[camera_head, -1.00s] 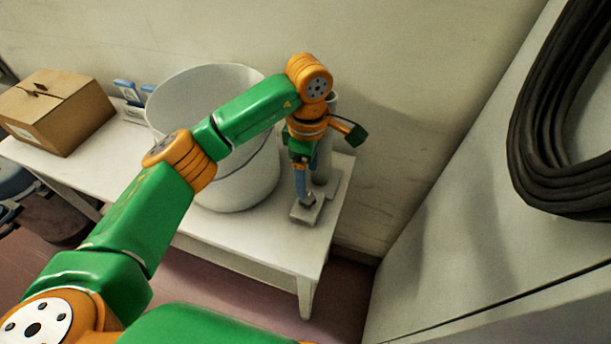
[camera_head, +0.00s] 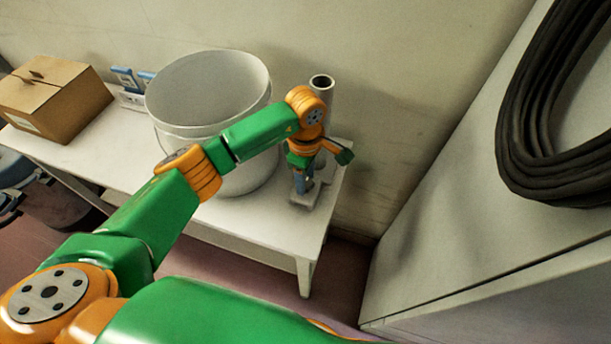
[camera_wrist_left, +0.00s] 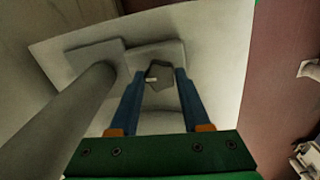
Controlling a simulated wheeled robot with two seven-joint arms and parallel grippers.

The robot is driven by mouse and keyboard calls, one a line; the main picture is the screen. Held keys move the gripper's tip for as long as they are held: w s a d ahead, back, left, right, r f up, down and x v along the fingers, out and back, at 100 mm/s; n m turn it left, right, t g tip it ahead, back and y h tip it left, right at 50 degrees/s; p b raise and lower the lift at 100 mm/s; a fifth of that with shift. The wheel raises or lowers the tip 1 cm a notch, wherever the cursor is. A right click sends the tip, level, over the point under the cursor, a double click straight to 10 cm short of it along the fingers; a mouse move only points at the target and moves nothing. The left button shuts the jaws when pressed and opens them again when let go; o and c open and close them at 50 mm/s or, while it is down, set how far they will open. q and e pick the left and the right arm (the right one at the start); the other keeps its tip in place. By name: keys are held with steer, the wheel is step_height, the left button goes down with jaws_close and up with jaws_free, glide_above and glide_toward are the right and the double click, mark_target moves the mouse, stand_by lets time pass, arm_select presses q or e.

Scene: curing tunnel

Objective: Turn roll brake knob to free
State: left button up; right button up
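The brake knob (camera_wrist_left: 160,77) is a small dark grey faceted piece with a pale mark on its left side, seen in the left wrist view. It sits on the pale base (camera_wrist_left: 145,55) of a stand with an upright grey tube (camera_head: 321,100). My left gripper (camera_wrist_left: 160,73) is open, with one blue finger on each side of the knob; I cannot tell whether they touch it. In the head view my left gripper (camera_head: 302,192) points down at the base, and its wrist hides the knob. My right gripper is not in view.
The stand is at the right end of a white table (camera_head: 255,225). A large white bucket (camera_head: 165,134) stands close on its left. A cardboard box (camera_head: 60,105) and blue-handled items (camera_head: 126,78) are farther left. Black hose coils (camera_head: 525,120) hang at the right.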

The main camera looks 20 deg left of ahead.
arm_select(q)
jaws_close()
steer(key=shift+n, duration=0.3)
steer(key=shift+n+b, duration=0.3)
steer(key=shift+n, duration=0.2)
steer(key=o, duration=1.2)
jaws_free()
steer(key=shift+c, duration=0.2)
step_height(320, 180, up, 7)
steer(key=shift+r+b, duration=0.1)
steer(key=shift+b, duration=0.7)
